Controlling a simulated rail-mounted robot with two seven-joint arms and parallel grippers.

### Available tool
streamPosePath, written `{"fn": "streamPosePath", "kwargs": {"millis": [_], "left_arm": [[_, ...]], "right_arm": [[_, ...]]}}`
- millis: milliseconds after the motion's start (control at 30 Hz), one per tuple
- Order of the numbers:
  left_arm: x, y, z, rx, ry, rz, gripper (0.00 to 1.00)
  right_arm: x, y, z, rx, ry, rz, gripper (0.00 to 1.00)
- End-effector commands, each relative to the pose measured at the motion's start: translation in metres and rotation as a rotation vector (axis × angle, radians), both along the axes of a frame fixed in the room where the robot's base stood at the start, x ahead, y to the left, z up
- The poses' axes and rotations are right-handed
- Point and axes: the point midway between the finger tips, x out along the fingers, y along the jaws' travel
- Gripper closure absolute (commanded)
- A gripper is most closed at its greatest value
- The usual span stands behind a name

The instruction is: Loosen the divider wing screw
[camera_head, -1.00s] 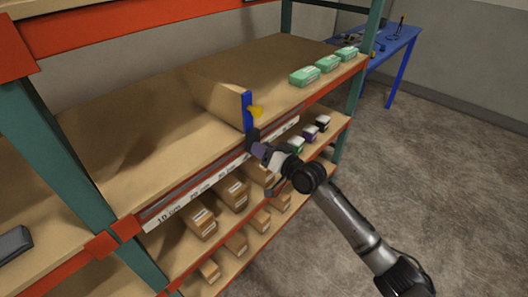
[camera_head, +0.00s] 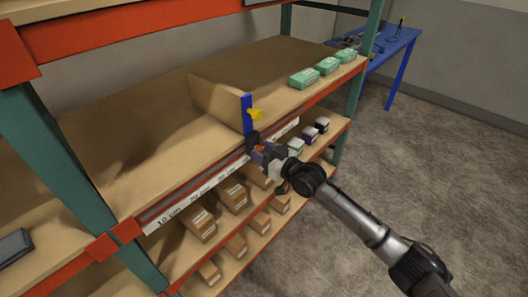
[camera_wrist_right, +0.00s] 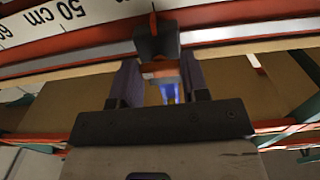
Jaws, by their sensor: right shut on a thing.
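A brown divider panel (camera_head: 215,103) stands on the upper shelf, with a blue post (camera_head: 247,113) at its front end and a yellow part (camera_head: 255,114) on the post. My right gripper (camera_head: 261,151) is at the screw, in front of the shelf. My left gripper is not in view.
A white scale strip (camera_head: 190,208) runs along the front rail. Green boxes (camera_head: 304,78) stand at the right of the upper shelf; brown boxes (camera_head: 235,192) fill lower shelves. A teal upright (camera_head: 355,95) and blue table (camera_head: 392,42) are at right. The floor (camera_head: 430,170) is clear.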

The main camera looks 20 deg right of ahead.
Motion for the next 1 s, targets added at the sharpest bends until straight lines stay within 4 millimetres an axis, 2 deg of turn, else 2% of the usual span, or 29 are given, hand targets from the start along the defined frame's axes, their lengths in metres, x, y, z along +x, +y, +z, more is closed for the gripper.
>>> {"fn": "streamPosePath", "kwargs": {"millis": [433, 467, 700, 733, 1000], "left_arm": [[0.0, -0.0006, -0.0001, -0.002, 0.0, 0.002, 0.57], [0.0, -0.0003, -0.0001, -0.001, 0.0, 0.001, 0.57], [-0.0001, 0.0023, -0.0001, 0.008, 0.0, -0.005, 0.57], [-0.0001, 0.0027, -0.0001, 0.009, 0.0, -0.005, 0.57], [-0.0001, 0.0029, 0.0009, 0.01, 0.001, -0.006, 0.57]], "right_arm": [[-0.0002, 0.0015, -0.0036, -0.01, 0.003, 0.002, 0.82], [-0.0003, 0.0016, -0.0036, -0.01, 0.003, 0.002, 0.57], [-0.0001, 0.0009, -0.0017, -0.008, -0.001, 0.001, 0.34], [-0.0002, 0.0008, -0.0015, -0.008, -0.001, 0.001, 0.32], [-0.0018, -0.0006, -0.0005, -0.008, -0.003, 0.001, 0.32]]}}
